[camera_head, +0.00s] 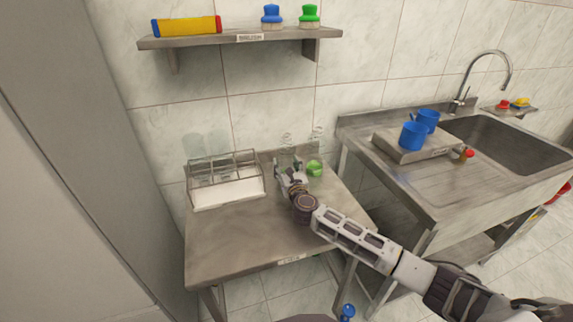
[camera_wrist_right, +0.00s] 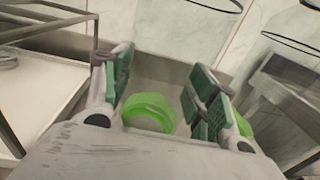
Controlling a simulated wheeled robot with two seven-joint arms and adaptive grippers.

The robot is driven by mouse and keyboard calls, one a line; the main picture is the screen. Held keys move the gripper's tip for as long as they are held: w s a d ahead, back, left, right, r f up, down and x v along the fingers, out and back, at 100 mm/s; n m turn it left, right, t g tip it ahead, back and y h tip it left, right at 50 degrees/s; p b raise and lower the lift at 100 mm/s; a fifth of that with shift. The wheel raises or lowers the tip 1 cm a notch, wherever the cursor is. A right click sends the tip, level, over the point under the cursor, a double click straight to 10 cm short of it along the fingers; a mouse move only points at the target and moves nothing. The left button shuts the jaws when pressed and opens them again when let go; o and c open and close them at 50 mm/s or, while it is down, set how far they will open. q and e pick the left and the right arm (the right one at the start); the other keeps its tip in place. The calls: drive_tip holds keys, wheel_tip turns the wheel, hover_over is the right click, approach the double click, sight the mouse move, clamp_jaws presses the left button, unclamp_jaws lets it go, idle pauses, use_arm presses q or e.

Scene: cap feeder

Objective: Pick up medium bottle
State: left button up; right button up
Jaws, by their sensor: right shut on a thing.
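My right gripper (camera_head: 291,178) is over the back of the steel table (camera_head: 235,240). In the right wrist view, its dark green pads (camera_wrist_right: 157,85) stand apart on both sides of a clear bottle with a bright green lower part (camera_wrist_right: 150,110); I take it for the medium bottle. The gripper is shut on it. Its clear top (camera_head: 287,139) rises above the gripper in the head view; the rest is mostly hidden. A second clear bottle with a green part (camera_head: 314,168) stands just right of the gripper. My left gripper is not in view.
A wire rack with a white base (camera_head: 228,192) stands left of the gripper. A wall shelf (camera_head: 240,38) hangs above with two brushes and a yellow roll. A sink counter (camera_head: 400,185) with blue cups adjoins at right. The table's front is clear.

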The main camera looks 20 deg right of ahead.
sight(286, 135)
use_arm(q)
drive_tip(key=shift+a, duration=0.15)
use_arm(e)
drive_tip(key=shift+r, duration=0.15)
drive_tip(key=shift+r+p, duration=0.3)
drive_tip(key=shift+r, duration=0.35)
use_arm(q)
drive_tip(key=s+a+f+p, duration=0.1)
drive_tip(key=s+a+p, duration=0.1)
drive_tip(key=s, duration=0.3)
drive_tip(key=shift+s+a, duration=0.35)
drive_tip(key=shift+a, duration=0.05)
use_arm(e)
wheel_tip(286, 135, up, 8)
drive_tip(key=shift+r, duration=0.25)
drive_tip(key=shift+r+p, duration=2.5)
drive_tip(key=shift+p, duration=0.75)
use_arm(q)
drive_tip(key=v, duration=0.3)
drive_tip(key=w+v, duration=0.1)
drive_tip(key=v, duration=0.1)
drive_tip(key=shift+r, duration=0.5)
